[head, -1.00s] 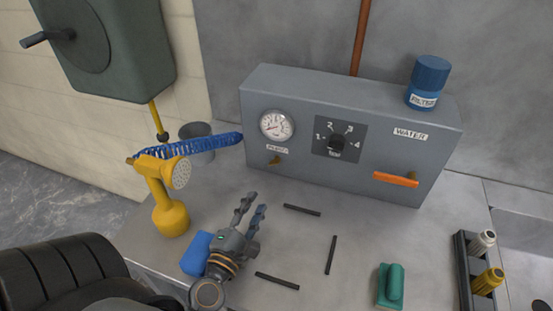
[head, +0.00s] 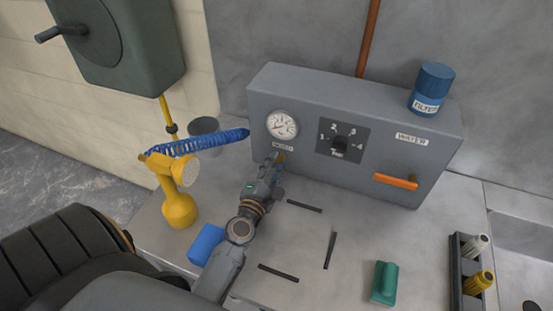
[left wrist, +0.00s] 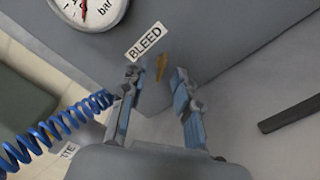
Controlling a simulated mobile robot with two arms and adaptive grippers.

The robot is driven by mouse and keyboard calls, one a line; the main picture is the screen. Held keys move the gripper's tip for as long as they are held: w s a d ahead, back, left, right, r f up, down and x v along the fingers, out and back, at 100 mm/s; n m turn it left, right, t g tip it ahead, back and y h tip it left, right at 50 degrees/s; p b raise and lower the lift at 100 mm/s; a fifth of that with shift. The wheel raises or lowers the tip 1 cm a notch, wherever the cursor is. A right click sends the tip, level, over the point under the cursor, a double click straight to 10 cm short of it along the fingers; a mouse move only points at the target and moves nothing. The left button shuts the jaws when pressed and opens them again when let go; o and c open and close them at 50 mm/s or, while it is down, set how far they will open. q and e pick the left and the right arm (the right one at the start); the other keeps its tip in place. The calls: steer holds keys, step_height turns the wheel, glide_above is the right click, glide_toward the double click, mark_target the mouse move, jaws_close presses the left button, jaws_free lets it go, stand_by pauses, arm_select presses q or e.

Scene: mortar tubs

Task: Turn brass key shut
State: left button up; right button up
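The brass key (head: 281,157) is on the front of the grey box (head: 315,112), under the pressure gauge (head: 282,125). In the left wrist view the key (left wrist: 161,66) shows as a small brass tab beside the BLEED label (left wrist: 143,41). My left gripper (head: 275,168) is at the box front, just below the label. In the left wrist view its two fingers (left wrist: 156,82) are apart, with the key seen in the gap near the tips. I cannot tell whether either finger touches it. My right gripper is not in view.
A blue block (head: 206,244) lies beside my forearm. Dark bars (head: 304,206) lie on the bench. An orange lever (head: 395,181) and a dial (head: 339,146) are to the right.

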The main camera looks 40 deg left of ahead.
arm_select(q)
steer(key=shift+w+a, duration=0.15)
steer(key=shift+w, duration=0.5)
jaws_close()
steer(key=shift+m, duration=0.5)
steer(key=shift+r+m+p, duration=0.1)
steer(key=shift+m+p, duration=0.35)
steer(key=shift+m, duration=0.45)
steer(key=shift+m+p, duration=0.6)
steer(key=shift+m, duration=1.1)
